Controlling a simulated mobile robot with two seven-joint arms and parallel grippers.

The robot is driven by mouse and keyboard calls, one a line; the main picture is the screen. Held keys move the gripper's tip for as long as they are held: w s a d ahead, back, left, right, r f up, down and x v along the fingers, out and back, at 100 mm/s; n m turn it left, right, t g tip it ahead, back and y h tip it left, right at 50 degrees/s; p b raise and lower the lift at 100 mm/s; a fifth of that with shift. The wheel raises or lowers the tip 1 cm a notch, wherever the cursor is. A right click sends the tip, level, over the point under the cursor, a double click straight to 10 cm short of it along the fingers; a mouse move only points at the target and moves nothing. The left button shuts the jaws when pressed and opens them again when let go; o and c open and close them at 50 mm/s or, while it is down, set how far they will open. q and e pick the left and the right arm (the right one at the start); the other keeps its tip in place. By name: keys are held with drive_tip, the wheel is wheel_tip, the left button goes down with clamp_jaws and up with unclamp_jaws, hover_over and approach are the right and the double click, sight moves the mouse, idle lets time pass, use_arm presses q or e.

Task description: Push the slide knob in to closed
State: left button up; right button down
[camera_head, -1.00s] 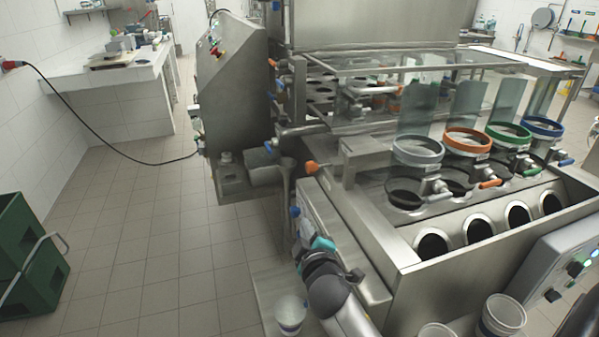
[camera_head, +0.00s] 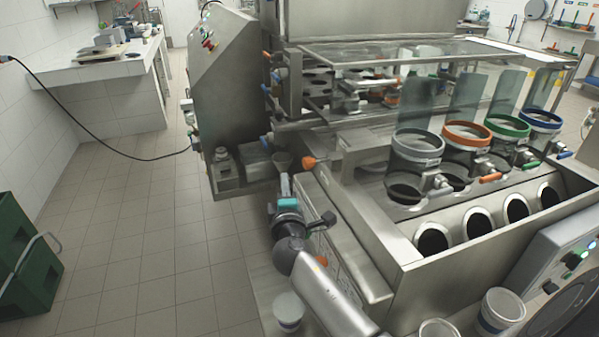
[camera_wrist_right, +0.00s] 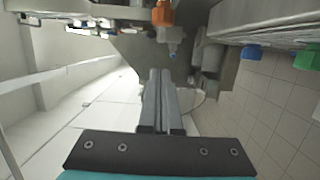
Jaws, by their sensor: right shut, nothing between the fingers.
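An orange knob (camera_head: 309,162), which looks like the slide knob, sticks out to the left on a short rod from the side of the steel cup filler (camera_head: 350,205). How far its slide is out I cannot tell. In the right wrist view an orange knob (camera_wrist_right: 162,14) shows at the top edge, beyond the fingertips. My right gripper (camera_head: 285,184) is just below and left of the orange knob, apart from it. In the right wrist view its grey fingers (camera_wrist_right: 160,80) are together and empty. My left gripper is not in view.
A blue knob (camera_wrist_right: 252,52) and a green knob (camera_wrist_right: 302,55) show at the right in the wrist view. White cups (camera_head: 289,310) stand low in front. Tiled floor (camera_head: 150,240) is open to the left.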

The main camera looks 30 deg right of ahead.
sight(308, 163)
drive_tip(key=w+d, duration=0.2)
drive_tip(key=d, duration=0.3)
drive_tip(key=shift+w+d, duration=0.3)
drive_tip(key=shift+d, duration=0.1)
drive_tip(key=shift+d, duration=0.15)
drive_tip(key=d, duration=0.1)
drive_tip(key=s+d, duration=0.1)
drive_tip(key=d, duration=0.1)
drive_tip(key=shift+d, duration=0.15)
drive_tip(key=shift+w, duration=0.1)
